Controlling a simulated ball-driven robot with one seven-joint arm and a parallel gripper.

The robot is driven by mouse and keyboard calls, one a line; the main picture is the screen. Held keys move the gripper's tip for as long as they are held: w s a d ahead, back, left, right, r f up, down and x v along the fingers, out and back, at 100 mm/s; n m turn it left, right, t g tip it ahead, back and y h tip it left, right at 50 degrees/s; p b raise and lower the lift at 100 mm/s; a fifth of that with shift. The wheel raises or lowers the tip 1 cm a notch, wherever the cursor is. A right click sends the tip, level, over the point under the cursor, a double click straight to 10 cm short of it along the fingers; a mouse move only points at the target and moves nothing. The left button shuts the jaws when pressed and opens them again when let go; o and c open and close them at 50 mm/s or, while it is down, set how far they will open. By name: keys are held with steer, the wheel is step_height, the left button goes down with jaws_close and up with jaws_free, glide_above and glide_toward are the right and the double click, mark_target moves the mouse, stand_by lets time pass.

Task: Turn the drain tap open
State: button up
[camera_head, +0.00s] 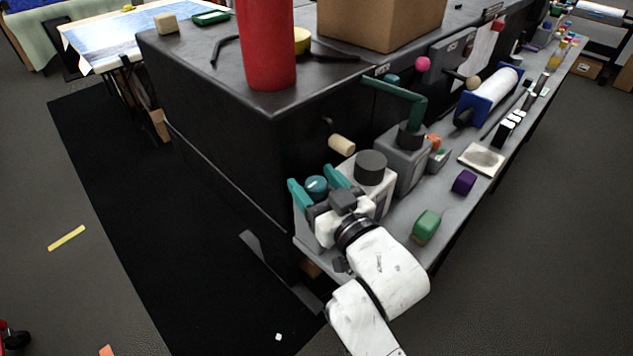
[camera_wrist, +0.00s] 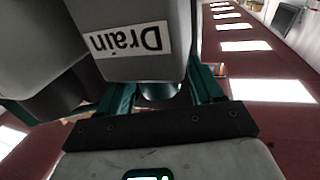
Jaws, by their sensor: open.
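A grey container labelled "Drain" (camera_wrist: 125,40) fills the top of the wrist view, its label upside down. In the head view, a round teal knob (camera_head: 317,184), apparently the drain tap, shows at the shelf's near left end. My gripper (camera_head: 311,177) is open, with one teal finger on each side of the knob. In the wrist view, the fingers of my gripper (camera_wrist: 160,86) reach under the labelled face. A rounded piece between them is mostly hidden. I cannot tell whether the fingers touch the knob.
A green block (camera_head: 426,225) and a purple block (camera_head: 464,181) lie on the shelf. A beige handle (camera_head: 341,144) sticks out behind.

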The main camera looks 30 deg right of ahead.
steer(key=c, duration=1)
steer(key=shift+o, duration=0.2)
